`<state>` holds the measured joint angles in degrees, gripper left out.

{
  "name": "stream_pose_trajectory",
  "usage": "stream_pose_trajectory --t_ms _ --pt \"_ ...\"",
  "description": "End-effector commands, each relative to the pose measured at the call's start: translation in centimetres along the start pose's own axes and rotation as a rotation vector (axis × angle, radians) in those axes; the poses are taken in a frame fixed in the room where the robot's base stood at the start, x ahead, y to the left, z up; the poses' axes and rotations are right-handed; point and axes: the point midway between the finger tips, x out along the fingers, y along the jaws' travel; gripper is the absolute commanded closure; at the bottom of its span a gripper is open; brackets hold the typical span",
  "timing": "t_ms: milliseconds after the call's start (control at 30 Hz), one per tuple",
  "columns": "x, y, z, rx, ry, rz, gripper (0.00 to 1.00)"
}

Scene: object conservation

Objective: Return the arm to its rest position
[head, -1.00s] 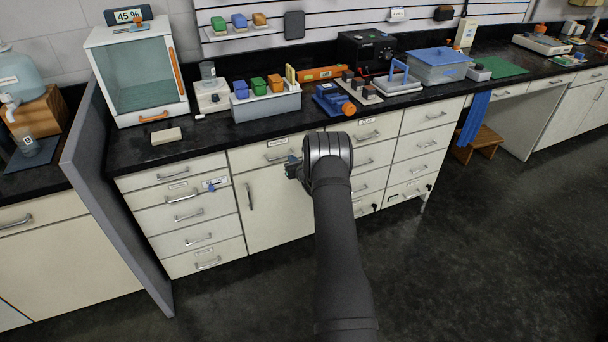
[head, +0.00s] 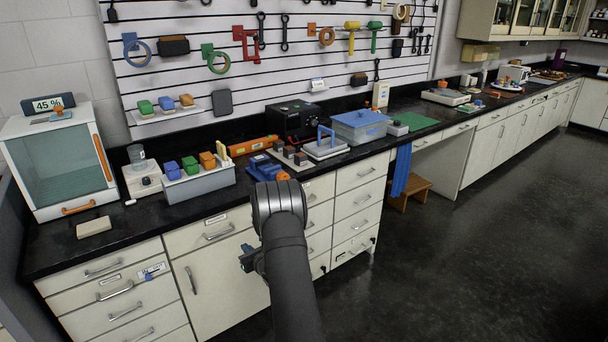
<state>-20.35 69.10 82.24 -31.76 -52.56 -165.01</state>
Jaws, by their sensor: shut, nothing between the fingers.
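My arm (head: 290,265) reaches up from the bottom of the head view, its thick dark joint (head: 278,205) in front of the bench's edge. My gripper (head: 248,258) shows only in part, as a small dark-blue piece left of the arm, in front of the cabinet door. It is shut and holds nothing. The rest of it is hidden behind the arm.
The black bench top (head: 130,226) carries a glass-fronted cabinet (head: 62,160), a grey bin with coloured blocks (head: 200,186), a blue clamp-like tool (head: 262,168) and a blue-lidded tub (head: 360,126). A wooden stool (head: 410,192) stands below. The floor at right (head: 470,260) is clear.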

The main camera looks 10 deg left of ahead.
Motion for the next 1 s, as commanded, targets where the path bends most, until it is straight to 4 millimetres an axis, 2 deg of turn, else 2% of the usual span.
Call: stream_pose_trajectory --t_ms 233,367,1000 --pt "0.3 0.0 0.0 -0.001 0.0 0.0 1.0" --pt "1.5 0.0 -0.1 -0.001 0.001 0.0 1.0" --pt "11.3 0.0 0.0 -0.001 -0.001 0.001 1.0"
